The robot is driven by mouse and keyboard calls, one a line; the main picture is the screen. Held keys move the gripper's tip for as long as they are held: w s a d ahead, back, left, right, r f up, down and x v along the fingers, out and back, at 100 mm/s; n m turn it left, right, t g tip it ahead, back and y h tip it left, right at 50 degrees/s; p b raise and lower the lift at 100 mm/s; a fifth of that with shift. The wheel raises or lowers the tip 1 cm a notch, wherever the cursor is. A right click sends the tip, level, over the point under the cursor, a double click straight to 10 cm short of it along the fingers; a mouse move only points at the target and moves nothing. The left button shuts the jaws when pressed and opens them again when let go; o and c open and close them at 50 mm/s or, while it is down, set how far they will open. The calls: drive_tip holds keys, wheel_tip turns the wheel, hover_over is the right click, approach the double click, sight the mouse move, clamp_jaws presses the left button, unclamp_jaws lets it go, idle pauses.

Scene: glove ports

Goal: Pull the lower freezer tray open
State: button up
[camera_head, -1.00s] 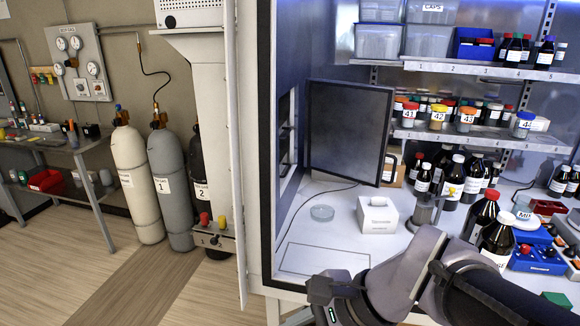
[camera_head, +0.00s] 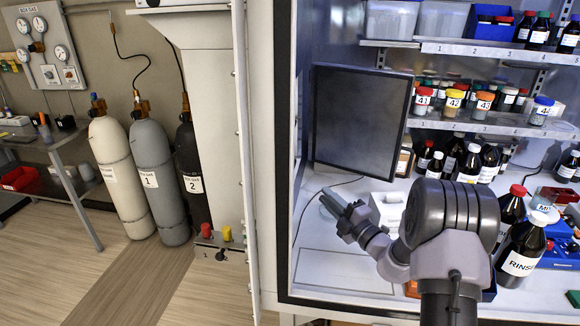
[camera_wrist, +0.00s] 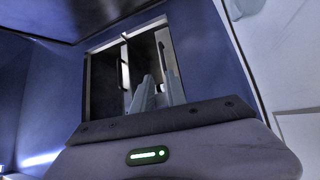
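My gripper (camera_head: 334,203) is inside the white-floored cabinet, in front of the dark panel and pointing to the left wall. Its fingers look slightly apart, with nothing seen between them. In the wrist view my gripper (camera_wrist: 159,92) points at a metal-framed opening (camera_wrist: 104,82) in a blue wall. Inside the opening are dark upright faces and bars; my fingers cover part of it. I cannot tell which part is the lower freezer tray. In the head view I cannot make out any tray.
A dark upright panel (camera_head: 360,122) stands behind my gripper. A white box (camera_head: 388,206) is partly hidden by my arm. Dark bottles, such as the RINSE bottle (camera_head: 522,250), stand to the right. Shelves (camera_head: 470,124) hold jars. The floor at front left is clear.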

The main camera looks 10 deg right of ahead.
drive_tip(key=b+x, duration=0.2)
drive_tip(key=x, duration=1.3)
drive_tip(key=shift+a+f, duration=0.2)
drive_tip(key=shift+f, duration=0.15)
drive_tip(key=shift+s, duration=0.1)
clamp_jaws()
